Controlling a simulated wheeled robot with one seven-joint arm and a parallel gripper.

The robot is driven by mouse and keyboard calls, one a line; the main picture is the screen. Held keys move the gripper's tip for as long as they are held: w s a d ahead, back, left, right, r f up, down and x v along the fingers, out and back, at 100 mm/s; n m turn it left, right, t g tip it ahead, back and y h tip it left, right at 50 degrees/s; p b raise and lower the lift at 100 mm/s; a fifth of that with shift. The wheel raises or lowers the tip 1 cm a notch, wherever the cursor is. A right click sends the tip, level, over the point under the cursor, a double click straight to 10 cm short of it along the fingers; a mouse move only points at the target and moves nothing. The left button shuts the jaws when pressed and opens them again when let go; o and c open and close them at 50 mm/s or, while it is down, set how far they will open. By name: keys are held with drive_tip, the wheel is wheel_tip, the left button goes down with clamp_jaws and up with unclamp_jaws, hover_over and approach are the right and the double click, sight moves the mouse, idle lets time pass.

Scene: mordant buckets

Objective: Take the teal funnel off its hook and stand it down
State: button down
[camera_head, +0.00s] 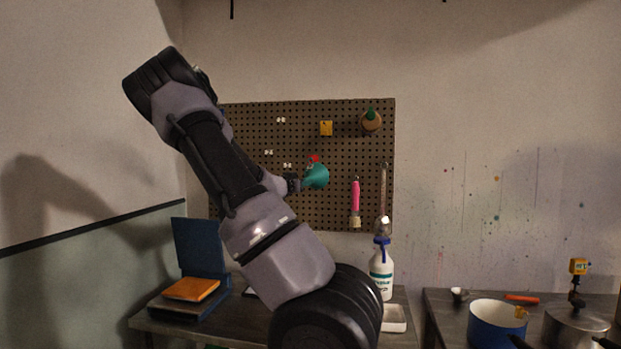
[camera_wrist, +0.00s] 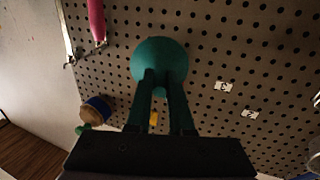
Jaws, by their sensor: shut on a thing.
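The teal funnel (camera_head: 318,177) is in front of the pegboard, its wide cone toward the right in the head view. A red hook (camera_head: 314,159) shows at its top edge; I cannot tell whether the funnel still hangs on it. My gripper (camera_head: 294,184) meets the funnel from the left. In the wrist view the funnel (camera_wrist: 158,52) sits at the ends of my gripper's two fingers (camera_wrist: 162,76), which are shut on its narrow part. The hook is hidden in the wrist view.
The pegboard (camera_head: 240,120) also holds a pink-handled brush (camera_head: 355,194), a ladle (camera_head: 383,224) and a yellow piece (camera_head: 326,128). A blue pot (camera_head: 485,328) stands at right.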

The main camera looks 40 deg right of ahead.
drive_tip(key=shift+s+a, duration=1.25)
drive_tip(key=shift+a, duration=0.25)
drive_tip(key=c, duration=1.1)
unclamp_jaws()
drive_tip(key=v, duration=1)
drive_tip(key=shift+s+a, duration=0.2)
drive_tip(key=shift+a, duration=0.15)
drive_tip(key=shift+f, duration=0.1)
